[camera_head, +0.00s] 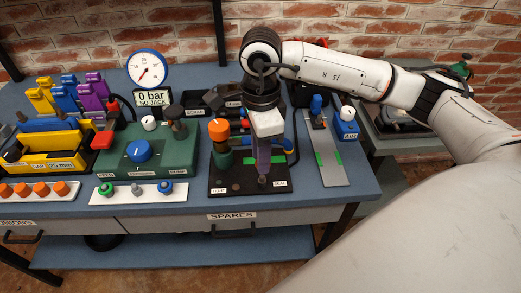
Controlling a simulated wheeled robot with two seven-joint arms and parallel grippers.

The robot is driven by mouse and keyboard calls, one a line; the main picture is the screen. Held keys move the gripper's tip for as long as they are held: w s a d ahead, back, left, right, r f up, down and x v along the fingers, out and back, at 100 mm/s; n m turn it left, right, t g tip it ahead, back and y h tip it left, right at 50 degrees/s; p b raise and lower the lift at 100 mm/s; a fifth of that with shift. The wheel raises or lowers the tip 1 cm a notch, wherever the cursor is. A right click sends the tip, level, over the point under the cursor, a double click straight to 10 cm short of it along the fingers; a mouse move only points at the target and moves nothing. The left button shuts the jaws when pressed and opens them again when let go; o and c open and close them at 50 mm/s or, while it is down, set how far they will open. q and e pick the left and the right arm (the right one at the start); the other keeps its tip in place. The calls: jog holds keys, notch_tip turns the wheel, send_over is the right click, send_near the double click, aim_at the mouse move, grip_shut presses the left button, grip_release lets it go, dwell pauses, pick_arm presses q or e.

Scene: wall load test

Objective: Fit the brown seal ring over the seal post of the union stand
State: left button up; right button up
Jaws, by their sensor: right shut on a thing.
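The union stand (222,186) is a black plate on the bench with labels reading TIGHT and SEAL. An orange-topped green fitting (220,143) stands on its left part. My right gripper (264,180) points straight down over the right part, near the SEAL label, with its fingers shut. A small dark brownish thing shows at the fingertips, which I take to be the brown seal ring; its outline is too small to make out. The seal post is hidden or merged with the fingertips, so I cannot tell whether the ring is around it. My left gripper is not in view.
A green pump box (150,151) with a pressure gauge (147,68) stands left of the stand. A grey metal strip (325,160) and a blue AIR block (346,124) are to the right. Dark bins (207,104) stand behind. The brick wall is close behind the bench.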

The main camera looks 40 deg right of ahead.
notch_tip(320, 180, down, 3)
jog(key=shift+r+b, duration=0.2)
jog(key=shift+b, duration=0.5)
jog(key=shift+f, duration=0.2)
jog(key=shift+r, duration=0.1)
jog(key=shift+b, duration=0.4)
jog(key=shift+f, duration=0.2)
jog(key=shift+f+b, duration=1.15)
